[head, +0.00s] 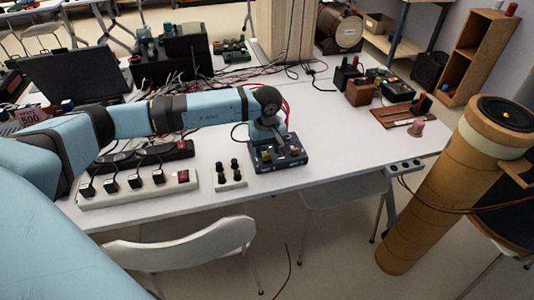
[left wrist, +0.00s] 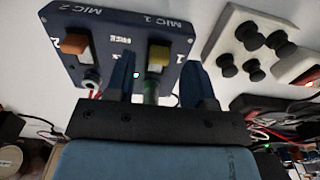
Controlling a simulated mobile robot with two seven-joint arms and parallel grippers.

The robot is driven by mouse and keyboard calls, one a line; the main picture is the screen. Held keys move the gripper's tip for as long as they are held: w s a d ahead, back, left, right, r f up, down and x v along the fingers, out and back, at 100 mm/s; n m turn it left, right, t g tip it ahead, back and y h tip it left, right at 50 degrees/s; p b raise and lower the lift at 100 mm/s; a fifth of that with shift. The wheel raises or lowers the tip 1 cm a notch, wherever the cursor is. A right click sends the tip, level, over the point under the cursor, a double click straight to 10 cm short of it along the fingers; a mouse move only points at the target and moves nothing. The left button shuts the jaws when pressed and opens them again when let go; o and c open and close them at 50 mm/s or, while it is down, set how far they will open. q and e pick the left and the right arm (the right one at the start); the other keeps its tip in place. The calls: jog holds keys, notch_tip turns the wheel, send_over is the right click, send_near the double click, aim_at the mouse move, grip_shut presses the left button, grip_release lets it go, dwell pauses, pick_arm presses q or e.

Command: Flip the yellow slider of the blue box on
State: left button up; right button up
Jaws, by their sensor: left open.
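The blue box (head: 290,162) lies on the white table, near its front edge. In the left wrist view the box (left wrist: 115,22) appears turned around, with MIC 1 and MIC 2 lettering. Its yellow slider (left wrist: 158,56) sits on the MIC 1 side, and an orange slider (left wrist: 74,44) sits on the MIC 2 side. My left gripper (head: 274,141) is over the box, pointing down. In the left wrist view its two fingers are open, one on each side of the yellow slider; contact cannot be told. My right gripper is not in view.
A white block with black knobs (head: 229,178) lies just left of the box. A white power strip (head: 138,190) with several plugs is farther left. Cables and black equipment fill the table's back. Chairs (head: 190,245) stand in front.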

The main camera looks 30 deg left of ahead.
aim_at(267, 156)
pick_arm(q)
notch_tip(267, 156, up, 11)
dwell(0.7)
